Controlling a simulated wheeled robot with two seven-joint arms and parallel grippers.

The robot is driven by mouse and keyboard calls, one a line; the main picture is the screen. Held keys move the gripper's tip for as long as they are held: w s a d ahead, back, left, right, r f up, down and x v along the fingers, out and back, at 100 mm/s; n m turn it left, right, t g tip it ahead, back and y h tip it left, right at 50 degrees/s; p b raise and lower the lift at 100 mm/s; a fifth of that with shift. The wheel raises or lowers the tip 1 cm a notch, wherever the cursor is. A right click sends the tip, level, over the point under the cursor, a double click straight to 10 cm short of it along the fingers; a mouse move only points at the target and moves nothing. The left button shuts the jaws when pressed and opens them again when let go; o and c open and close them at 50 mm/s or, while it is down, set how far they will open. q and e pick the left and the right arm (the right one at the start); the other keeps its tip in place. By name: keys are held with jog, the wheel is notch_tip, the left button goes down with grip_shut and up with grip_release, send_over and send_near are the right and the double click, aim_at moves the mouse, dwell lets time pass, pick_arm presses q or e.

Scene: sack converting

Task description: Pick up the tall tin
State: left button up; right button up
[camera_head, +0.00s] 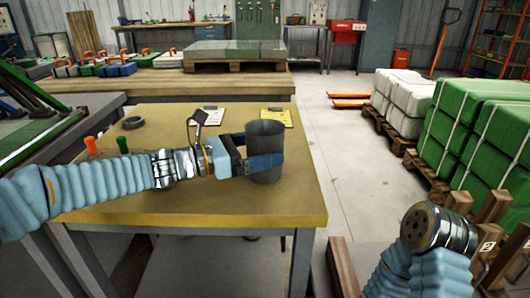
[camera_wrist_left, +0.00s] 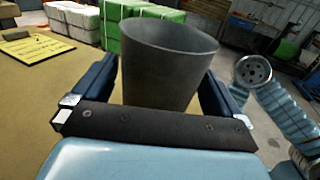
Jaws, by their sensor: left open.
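The tall tin (camera_head: 265,138) is a dark grey open-topped cylinder, standing upright near the right side of the yellow-brown table (camera_head: 210,205). My left gripper (camera_head: 266,163) reaches it from the left, with its blue fingers open on either side of it. In the left wrist view the tin (camera_wrist_left: 165,75) stands between the two fingers (camera_wrist_left: 158,95), its lower part hidden by the dark gripper bar. A narrow gap seems to show near the right finger; contact on the left is unclear. My right arm ends in a round metal flange at lower right, with no fingers visible.
A dark ring (camera_head: 132,122) and orange- and green-handled tools (camera_head: 122,145) are at the table's left.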

pick_arm(q)
jog(key=shift+w+d, duration=0.25)
jog(key=shift+d, duration=0.3)
jog(key=c, duration=0.7)
jog(key=shift+c, duration=0.4)
jog(key=shift+r, duration=0.1)
